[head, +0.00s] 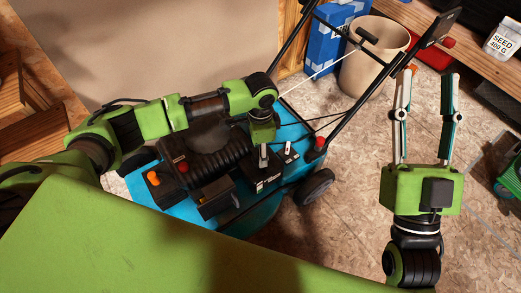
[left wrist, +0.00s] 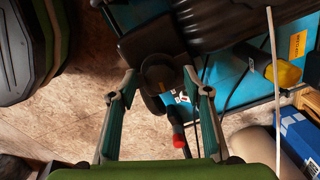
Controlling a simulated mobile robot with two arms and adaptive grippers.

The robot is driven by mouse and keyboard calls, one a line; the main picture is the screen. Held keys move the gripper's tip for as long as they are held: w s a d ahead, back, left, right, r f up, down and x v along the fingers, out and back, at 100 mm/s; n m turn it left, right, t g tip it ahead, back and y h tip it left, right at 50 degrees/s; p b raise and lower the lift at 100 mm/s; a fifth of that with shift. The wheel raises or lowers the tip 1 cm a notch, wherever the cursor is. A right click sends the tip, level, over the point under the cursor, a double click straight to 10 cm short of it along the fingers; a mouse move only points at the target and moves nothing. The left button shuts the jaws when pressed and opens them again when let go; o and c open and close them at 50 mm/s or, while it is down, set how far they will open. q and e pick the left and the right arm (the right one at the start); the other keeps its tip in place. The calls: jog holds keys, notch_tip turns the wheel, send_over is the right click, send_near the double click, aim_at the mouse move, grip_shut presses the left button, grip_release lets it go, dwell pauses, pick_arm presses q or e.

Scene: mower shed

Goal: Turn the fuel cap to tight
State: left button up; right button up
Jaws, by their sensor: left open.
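The teal mower (head: 235,215) with its black ribbed engine (head: 215,150) stands below my left arm. In the left wrist view a round dark cap (left wrist: 158,70), which looks like the fuel cap, sits between the fingertips of my left gripper (left wrist: 160,76). The gripper is open, with a finger on either side of the cap; I cannot tell whether they touch it. In the head view my left gripper (head: 265,165) points down at the engine's right side and hides the cap. My right gripper (head: 428,76) is open, empty and raised, right of the mower.
The mower's handle (head: 345,125) rises right of my left gripper, with a red knob (head: 320,143). A tan bin (head: 372,65) and a blue box (head: 328,42) stand behind. A seed container (head: 504,40) is on the right shelf. Floor between mower and right arm is clear.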

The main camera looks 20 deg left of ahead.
pick_arm(q)
jog(key=c, duration=1.1)
